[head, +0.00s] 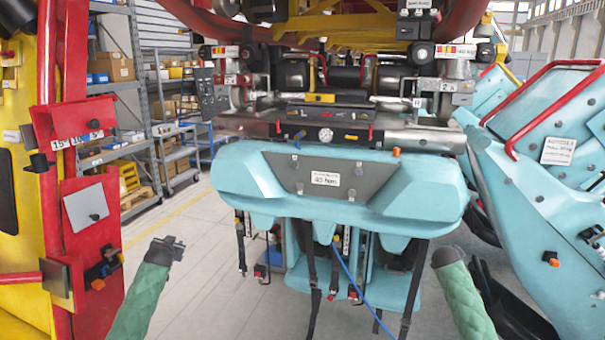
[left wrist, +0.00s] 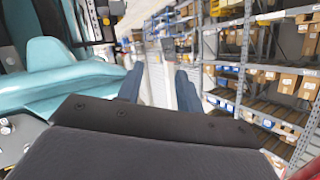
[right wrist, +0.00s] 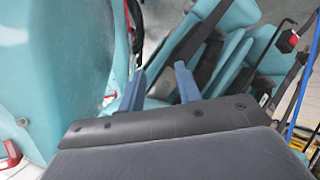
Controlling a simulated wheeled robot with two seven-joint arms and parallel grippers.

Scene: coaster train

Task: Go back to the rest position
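My left gripper (head: 168,248) is raised in front of the floor at the left of the head view, clear of the coaster train. In the left wrist view its two blue-grey fingers (left wrist: 160,85) stand apart with nothing between them. My right arm ends in front of the train's lower right side in the head view; its fingers are hard to make out there. In the right wrist view the right gripper's fingers (right wrist: 160,85) are apart and empty. The turquoise coaster train (head: 235,180) hangs ahead, with a grey labelled panel (head: 290,172) on its front.
A red and yellow frame (head: 75,220) with a tool bracket stands close on the left. A turquoise shell with red bars (head: 560,195) stands close on the right. Straps and a blue cable (head: 350,275) hang below the train. Shelves (head: 160,100) with boxes stand behind left.

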